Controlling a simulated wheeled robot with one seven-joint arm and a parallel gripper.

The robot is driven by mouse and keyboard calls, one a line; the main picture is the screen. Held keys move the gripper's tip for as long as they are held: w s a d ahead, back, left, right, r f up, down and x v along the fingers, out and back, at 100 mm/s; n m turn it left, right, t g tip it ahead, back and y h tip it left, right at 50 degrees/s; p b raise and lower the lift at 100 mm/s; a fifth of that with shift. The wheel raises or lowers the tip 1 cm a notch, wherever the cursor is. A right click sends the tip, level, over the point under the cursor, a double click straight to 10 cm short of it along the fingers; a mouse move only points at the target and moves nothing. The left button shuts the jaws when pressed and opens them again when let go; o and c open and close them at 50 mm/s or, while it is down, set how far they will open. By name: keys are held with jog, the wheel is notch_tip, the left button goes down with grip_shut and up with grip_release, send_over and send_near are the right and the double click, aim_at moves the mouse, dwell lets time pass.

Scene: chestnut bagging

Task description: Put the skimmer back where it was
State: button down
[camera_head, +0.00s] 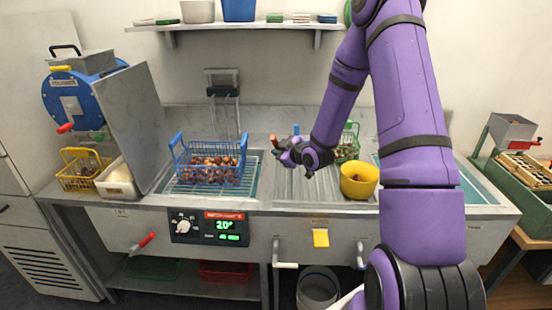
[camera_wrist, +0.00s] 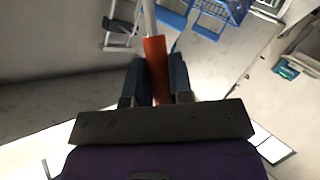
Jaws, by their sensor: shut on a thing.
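My gripper (camera_head: 281,149) is above the steel worktop, to the right of the blue basket. In the wrist view its two dark fingers (camera_wrist: 157,80) are shut on an orange handle, the skimmer (camera_wrist: 155,58). A pale shaft runs up from the handle and leaves the top of the wrist view. In the head view a small orange end of the skimmer (camera_head: 273,141) shows at the fingers. The skimmer's head cannot be made out in either view.
A blue wire basket (camera_head: 178,150) of chestnuts stands on the left. A yellow bowl (camera_head: 359,190) and a green basket (camera_head: 355,131) stand to the right. A grey bracket (camera_head: 222,72) is on the back wall. Bare ribbed steel (camera_head: 300,186) lies in the middle.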

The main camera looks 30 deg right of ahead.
jog(key=shift+w+a+f, duration=0.1)
jog(key=shift+w+f, duration=0.2)
jog(key=shift+f, duration=0.3)
jog(key=shift+w+a+f, duration=0.1)
jog(key=shift+w+f, duration=0.25)
jog(key=shift+f, duration=0.25)
jog(key=shift+w+f, duration=0.3)
jog(key=shift+f, duration=0.4)
jog(key=c, duration=1)
grip_release()
